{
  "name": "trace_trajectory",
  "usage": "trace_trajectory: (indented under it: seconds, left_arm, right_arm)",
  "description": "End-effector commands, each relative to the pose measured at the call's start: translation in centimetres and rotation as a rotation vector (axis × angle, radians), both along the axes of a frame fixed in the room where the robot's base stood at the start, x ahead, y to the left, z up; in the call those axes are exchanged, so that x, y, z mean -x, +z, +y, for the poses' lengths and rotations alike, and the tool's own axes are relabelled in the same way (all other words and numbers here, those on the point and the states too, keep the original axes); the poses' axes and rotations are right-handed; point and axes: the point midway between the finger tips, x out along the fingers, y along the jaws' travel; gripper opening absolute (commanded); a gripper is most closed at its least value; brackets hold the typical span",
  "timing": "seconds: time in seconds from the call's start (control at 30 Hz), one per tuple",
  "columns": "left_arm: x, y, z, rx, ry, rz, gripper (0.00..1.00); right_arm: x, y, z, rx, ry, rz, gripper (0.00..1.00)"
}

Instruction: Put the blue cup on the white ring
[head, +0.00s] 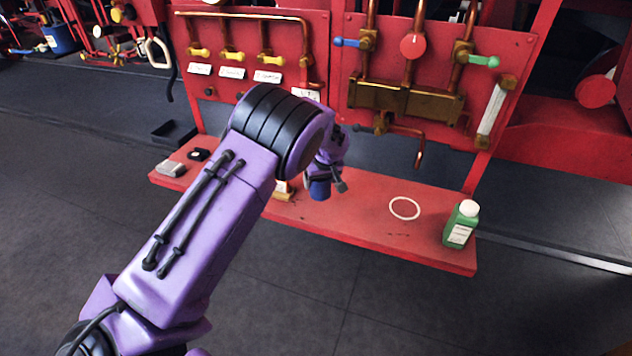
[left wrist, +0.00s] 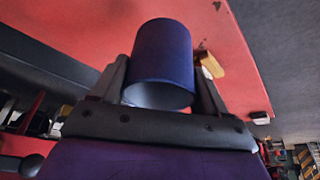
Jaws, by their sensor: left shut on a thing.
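The blue cup (head: 319,188) is held in my left gripper (head: 325,186) above the red shelf. In the left wrist view the blue cup (left wrist: 162,62) sits between the two fingers of my left gripper (left wrist: 162,88), which are shut on its sides. The white ring (head: 404,208) lies flat and bare on the red shelf, to the right of the cup. I cannot tell exactly how high the cup is above the shelf. My right gripper is not in view.
The red shelf (head: 350,228) runs below a red panel with pipes and valves. A green bottle (head: 461,224) with a white cap stands right of the ring. A wooden block (head: 283,191) is beside the cup. The shelf between cup and ring looks clear. A copper pipe (head: 419,156) hangs above.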

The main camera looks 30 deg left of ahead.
Motion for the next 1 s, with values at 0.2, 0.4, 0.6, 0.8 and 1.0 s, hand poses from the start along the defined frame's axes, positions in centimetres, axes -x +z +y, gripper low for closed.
trace_trajectory:
  seconds: [0.2, 0.4, 0.6, 0.8, 1.0]
  left_arm:
    - [-2.0, -2.5, 1.0, -0.001, -0.005, -0.002, 0.42]
    - [-2.1, -5.5, 1.3, -0.001, -0.004, -0.003, 0.42]
    - [-2.1, -5.8, 1.3, -0.001, -0.003, -0.005, 0.42]
    - [-2.1, -6.2, 1.2, 0.000, -0.005, -0.005, 0.81]
    - [-2.1, -6.2, 1.2, 0.000, -0.005, -0.005, 1.00]
  right_arm:
    - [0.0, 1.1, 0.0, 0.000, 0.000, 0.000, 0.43]
    - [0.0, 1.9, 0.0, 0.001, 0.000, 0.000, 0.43]
    - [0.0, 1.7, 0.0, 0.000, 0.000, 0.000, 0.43]
    - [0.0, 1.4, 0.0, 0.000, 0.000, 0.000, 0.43]
    - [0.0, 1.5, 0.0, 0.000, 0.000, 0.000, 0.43]
